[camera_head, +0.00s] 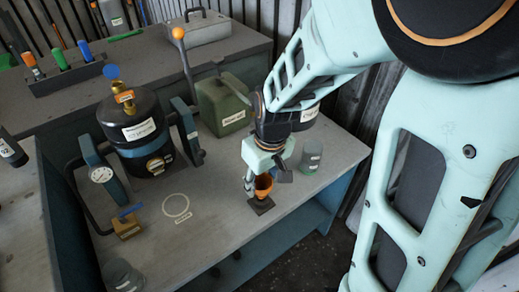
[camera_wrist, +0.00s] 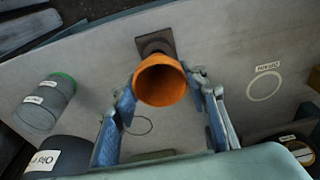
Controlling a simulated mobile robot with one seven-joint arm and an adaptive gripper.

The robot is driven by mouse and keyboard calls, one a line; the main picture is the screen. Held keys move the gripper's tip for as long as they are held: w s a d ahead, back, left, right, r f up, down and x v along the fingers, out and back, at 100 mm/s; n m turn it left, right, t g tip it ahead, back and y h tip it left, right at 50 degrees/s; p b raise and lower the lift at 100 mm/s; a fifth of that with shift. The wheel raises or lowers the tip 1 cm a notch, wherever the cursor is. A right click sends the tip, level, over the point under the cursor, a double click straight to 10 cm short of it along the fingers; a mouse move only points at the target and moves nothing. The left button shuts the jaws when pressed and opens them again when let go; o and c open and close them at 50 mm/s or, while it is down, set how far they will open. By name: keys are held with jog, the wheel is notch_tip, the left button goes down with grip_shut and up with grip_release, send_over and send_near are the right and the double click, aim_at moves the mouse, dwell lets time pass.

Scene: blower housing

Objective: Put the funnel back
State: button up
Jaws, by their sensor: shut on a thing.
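The orange funnel (camera_head: 264,182) is near the front right edge of the grey bench (camera_head: 215,235), mouth up. My gripper (camera_head: 258,184) is shut on it, with a finger on either side. In the wrist view, the funnel (camera_wrist: 161,82) sits between the fingertips (camera_wrist: 164,88), and I look into its open mouth. A dark square block (camera_head: 260,205) lies just below the funnel. It also shows in the wrist view (camera_wrist: 156,43). The spout is hidden, so I cannot tell whether it touches the block. A pale labelled ring (camera_head: 176,206) is marked on the bench to the left.
A green can (camera_head: 222,107) and a black tank (camera_head: 140,135) stand behind. A grey labelled cup (camera_head: 310,156) is close on the right. A brass block (camera_head: 128,225) and another grey cup (camera_head: 122,274) are at left. The bench around the ring is clear.

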jog(key=shift+f+b, duration=0.3)
jog(key=shift+f, duration=0.1)
dwell(0.3)
jog(key=shift+f, duration=0.25)
jog(key=shift+f+b, duration=0.2)
jog(key=shift+b, duration=0.15)
jog(key=shift+f, duration=0.3)
jog(key=shift+f+b, duration=0.15)
jog(key=shift+b, duration=0.2)
dwell(0.4)
dwell(0.4)
jog(key=o, duration=1.4)
jog(key=shift+o, duration=0.2)
